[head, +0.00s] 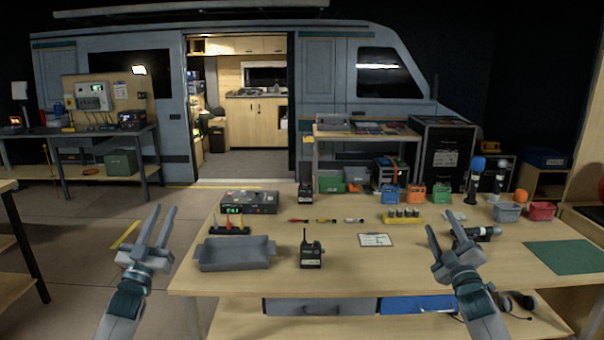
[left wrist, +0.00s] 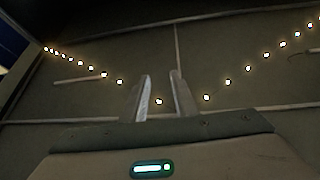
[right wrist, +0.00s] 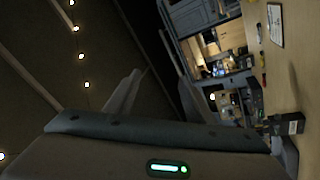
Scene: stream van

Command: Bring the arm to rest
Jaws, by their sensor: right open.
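My left gripper (head: 157,236) is raised at the left, off the table's left edge, with its fingers pointing up. Its two fingers stand apart with nothing between them; the left wrist view shows the same gap (left wrist: 160,98) against a ceiling with lights. My right gripper (head: 447,247) is raised over the front right of the table and points up. Its fingers are apart and empty, also in the right wrist view (right wrist: 155,85). Neither gripper touches anything that I can see.
The wooden table (head: 350,270) carries a grey tray (head: 236,254), a black radio (head: 311,252), a clipboard (head: 376,240) and a green mat (head: 566,257). A black flashlight-like object (head: 474,234) lies close to my right gripper in the picture.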

